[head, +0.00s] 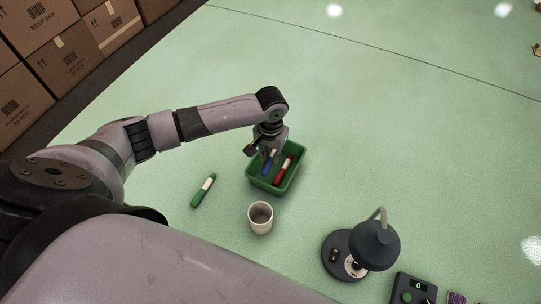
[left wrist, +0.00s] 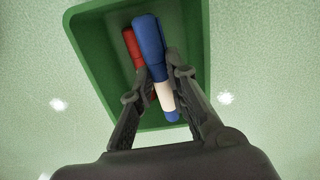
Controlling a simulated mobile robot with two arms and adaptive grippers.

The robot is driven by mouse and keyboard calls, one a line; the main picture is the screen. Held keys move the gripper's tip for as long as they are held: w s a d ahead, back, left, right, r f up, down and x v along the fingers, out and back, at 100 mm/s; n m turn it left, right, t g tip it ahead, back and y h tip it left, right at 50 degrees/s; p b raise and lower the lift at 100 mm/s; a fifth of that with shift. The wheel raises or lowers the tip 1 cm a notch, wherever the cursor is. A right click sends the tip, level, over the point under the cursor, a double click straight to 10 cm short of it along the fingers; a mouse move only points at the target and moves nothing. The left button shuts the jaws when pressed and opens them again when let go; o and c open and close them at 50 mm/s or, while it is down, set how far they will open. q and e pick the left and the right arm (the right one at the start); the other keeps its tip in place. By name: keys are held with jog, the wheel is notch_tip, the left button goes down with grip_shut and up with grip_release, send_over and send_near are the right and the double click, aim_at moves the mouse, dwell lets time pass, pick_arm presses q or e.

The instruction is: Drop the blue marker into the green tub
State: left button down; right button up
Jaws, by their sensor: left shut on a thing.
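The green tub (head: 292,178) stands on the pale green surface. A red marker (head: 282,170) lies inside it, and its red end also shows in the left wrist view (left wrist: 131,46). My left gripper (head: 268,155) is over the tub, pointing down. The blue marker also shows between the fingers in the head view (head: 266,168). It is within the tub's outline; whether it touches the floor of the tub I cannot tell. My right gripper is not in view.
A green marker (head: 203,190) lies left of the tub. A pale cup (head: 260,217) stands just in front of it. A dark lamp (head: 374,246) and a device with a display (head: 412,290) are at the lower right. Cardboard boxes (head: 62,60) are stacked at the upper left.

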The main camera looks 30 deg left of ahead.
aim_at(271, 158)
pick_arm(q)
jog(key=shift+r, duration=0.1)
jog(key=c, duration=1.5)
grip_release()
jog(key=shift+o, duration=0.2)
notch_tip(271, 158, up, 12)
